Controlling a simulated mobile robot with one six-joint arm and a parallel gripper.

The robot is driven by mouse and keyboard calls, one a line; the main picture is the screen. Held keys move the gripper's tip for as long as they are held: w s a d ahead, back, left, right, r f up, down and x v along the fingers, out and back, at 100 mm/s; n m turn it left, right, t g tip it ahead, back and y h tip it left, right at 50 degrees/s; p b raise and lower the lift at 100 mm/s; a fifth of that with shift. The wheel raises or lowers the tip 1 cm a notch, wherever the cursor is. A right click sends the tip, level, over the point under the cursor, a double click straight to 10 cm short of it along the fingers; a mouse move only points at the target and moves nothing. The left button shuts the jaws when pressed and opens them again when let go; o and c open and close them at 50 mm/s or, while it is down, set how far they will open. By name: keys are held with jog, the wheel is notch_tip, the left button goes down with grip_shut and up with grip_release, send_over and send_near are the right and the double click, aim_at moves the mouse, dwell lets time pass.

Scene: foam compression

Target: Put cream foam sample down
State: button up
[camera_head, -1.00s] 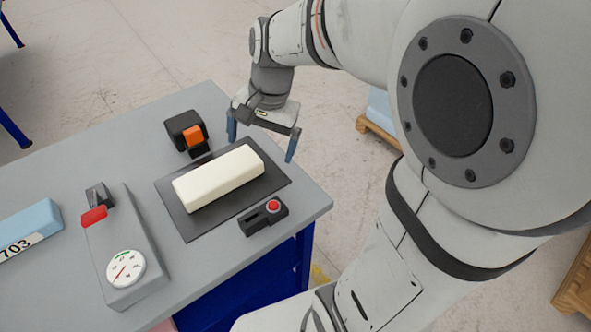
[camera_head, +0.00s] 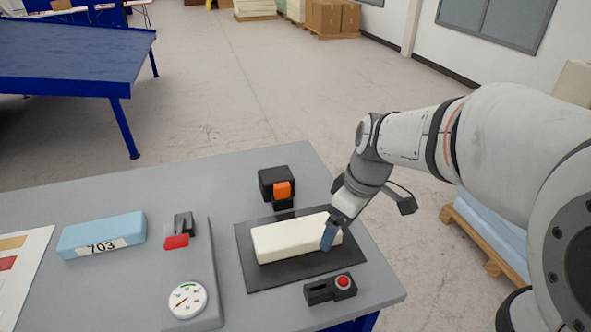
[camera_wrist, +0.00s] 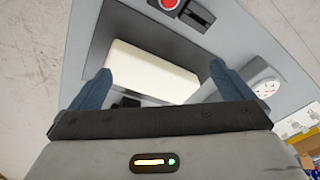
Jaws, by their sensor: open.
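The cream foam sample (camera_head: 290,238) is a pale rectangular block lying flat on a dark mat (camera_head: 262,277) on the grey table. It also shows in the wrist view (camera_wrist: 150,72), ahead of my fingers. My gripper (camera_head: 330,236) is over the right part of the mat, at the right end of the block in the head view. In the wrist view its two blue fingers (camera_wrist: 158,88) are spread wide, with nothing held between them. The head view shows only one finger clearly, in front of the block. I cannot tell whether it touches the block.
A black-and-orange device (camera_head: 276,187) stands behind the mat and a red-button box (camera_head: 331,289) in front. A gauge unit (camera_head: 187,299) and a blue block labelled 703 (camera_head: 101,236) are to the left. The table's right edge is close to the mat.

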aim_at(296, 231)
jog(key=w+a+f+n, duration=0.2)
jog(key=w+n, duration=0.1)
jog(key=w+a+f+n+g+y, duration=0.1)
jog(key=w+a+f+n, duration=0.1)
jog(key=w+n, duration=0.2)
jog(key=w+a+f+n+g+y, duration=0.1)
jog(key=w+a+f+n, duration=0.1)
jog(key=w+f+n, duration=0.1)
jog(key=shift+w+a+n, duration=0.2)
jog(key=shift+a+n, duration=0.15)
jog(key=shift+n, duration=0.05)
jog(key=x, duration=0.4)
jog(key=p+x, duration=0.1)
jog(key=x, duration=0.2)
jog(key=shift+s+a+f+p, duration=0.2)
jog(key=shift+s+f+p, duration=0.05)
jog(key=shift+f+p, duration=0.1)
jog(key=c, duration=1)
jog(key=shift+r, duration=0.1)
